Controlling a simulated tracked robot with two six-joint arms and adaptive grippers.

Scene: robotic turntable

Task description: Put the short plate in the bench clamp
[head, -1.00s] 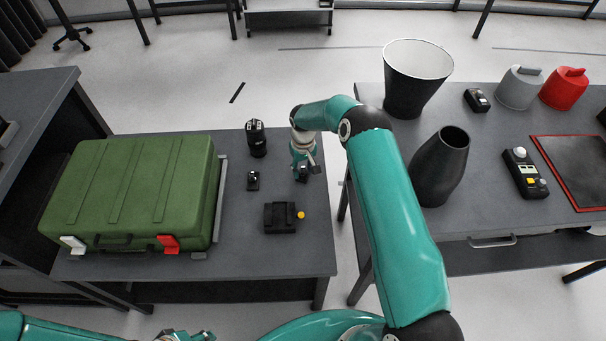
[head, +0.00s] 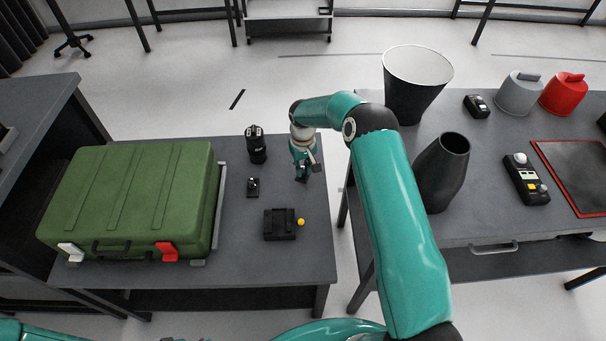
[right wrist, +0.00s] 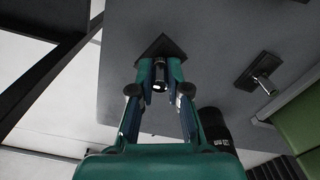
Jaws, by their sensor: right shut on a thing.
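My right gripper (head: 302,172) is at the right part of the left bench, pointing down. In the right wrist view its fingers (right wrist: 160,88) are shut on the upright metal grip of a small dark plate, which I take as the short plate (right wrist: 153,46). I cannot tell whether this plate touches the bench. The bench clamp (head: 280,226) is a black block with an orange-yellow knob, nearer than the gripper and slightly left. A similar plate with a grip (head: 253,188) stands left of the gripper and in the wrist view (right wrist: 245,78). Only a sliver of my left gripper shows at the bottom edge.
A green case (head: 130,195) fills the left of the bench (head: 235,265). A black cylinder (head: 257,148) stands behind the second plate. The right table (head: 475,225) carries a dark vase (head: 441,175) and a tall bin (head: 412,95). A floor gap separates bench and table.

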